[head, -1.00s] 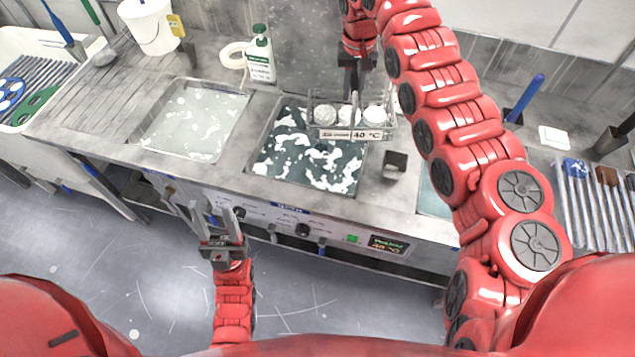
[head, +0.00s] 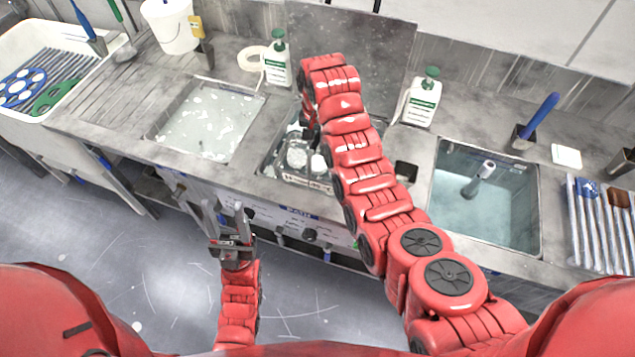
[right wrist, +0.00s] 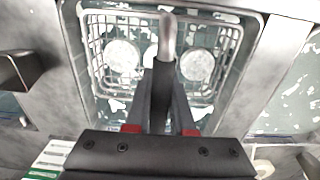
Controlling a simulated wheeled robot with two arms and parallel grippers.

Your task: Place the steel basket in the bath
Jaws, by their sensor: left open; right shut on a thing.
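The steel basket (head: 296,160) is a wire frame holding white round pieces. In the head view it is within the opening of the middle bath (head: 268,163), partly hidden by my right arm. In the right wrist view the basket (right wrist: 93,62) lies inside the bath's outline, with foam patches around it. My right gripper (right wrist: 165,80) is shut on the basket's upright handle (right wrist: 167,38). I cannot tell whether the basket touches the bath floor. My left gripper (head: 224,212) is open and empty in front of the counter, below its front edge.
A foamy bath (head: 207,120) lies to the left and a clear-water bath (head: 500,215) to the right. Pump bottles (head: 278,62) and (head: 420,100) stand behind. A small dark block (head: 405,172) sits between the middle and right baths.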

